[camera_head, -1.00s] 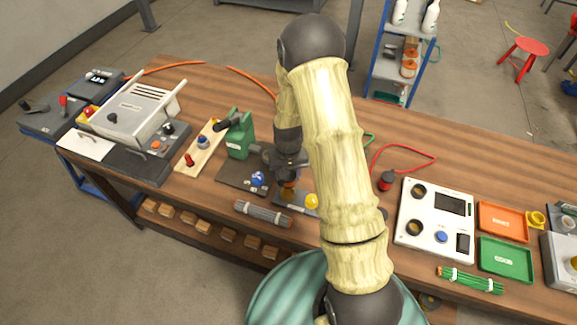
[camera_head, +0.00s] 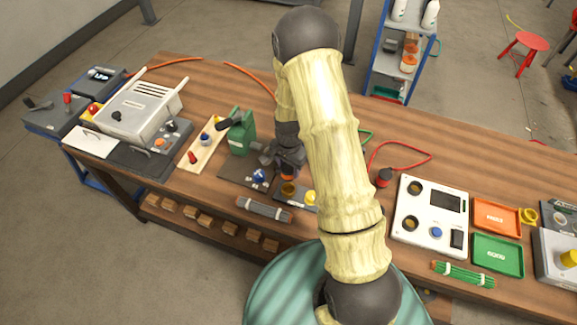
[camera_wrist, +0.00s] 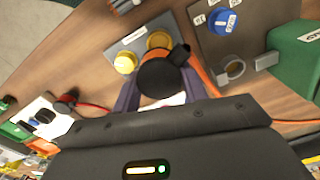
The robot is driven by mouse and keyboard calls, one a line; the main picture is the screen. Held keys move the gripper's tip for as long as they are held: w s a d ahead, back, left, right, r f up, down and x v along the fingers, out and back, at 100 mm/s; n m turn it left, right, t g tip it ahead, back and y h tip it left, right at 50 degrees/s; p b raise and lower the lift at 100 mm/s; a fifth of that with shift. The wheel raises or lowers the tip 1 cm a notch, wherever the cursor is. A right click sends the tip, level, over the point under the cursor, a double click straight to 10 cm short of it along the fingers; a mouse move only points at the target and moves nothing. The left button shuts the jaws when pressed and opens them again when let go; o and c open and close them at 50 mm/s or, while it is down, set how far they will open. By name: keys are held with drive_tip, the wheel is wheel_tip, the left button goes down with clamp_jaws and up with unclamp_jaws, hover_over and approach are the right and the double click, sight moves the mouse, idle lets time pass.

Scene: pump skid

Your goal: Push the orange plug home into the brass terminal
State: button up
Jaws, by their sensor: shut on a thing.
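My gripper (camera_head: 287,168) is shut on the orange plug (camera_head: 288,176), whose orange part shows below the jaws. In the wrist view the plug's black rear end (camera_wrist: 163,76) sits between the two fingers, with an orange strip beside it. The brass terminal (camera_head: 288,189) stands on a small grey plate (camera_head: 280,202) just in front of the plug. In the wrist view the terminal (camera_wrist: 158,40) is partly covered by the plug's black end. The plug appears above or behind the terminal; I cannot tell whether they touch. A yellow terminal (camera_head: 310,197) stands right of the brass one.
A dark plate with a blue knob (camera_head: 259,176) and a green press (camera_head: 239,134) stand left of my gripper. A grey cable bundle (camera_head: 264,209) lies in front. A red plug (camera_head: 384,177) and a white panel (camera_head: 432,215) are to the right.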

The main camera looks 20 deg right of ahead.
drive_tip(key=shift+f+b, duration=1.65)
drive_tip(key=shift+f, duration=0.85)
drive_tip(key=shift+f+b, duration=1.25)
drive_tip(key=shift+f, duration=0.5)
drive_tip(key=o, duration=1.2)
drive_tip(key=shift+r, duration=0.1)
wheel_tip(320, 180, up, 17)
drive_tip(key=shift+r+b, duration=0.15)
drive_tip(key=shift+b, duration=0.85)
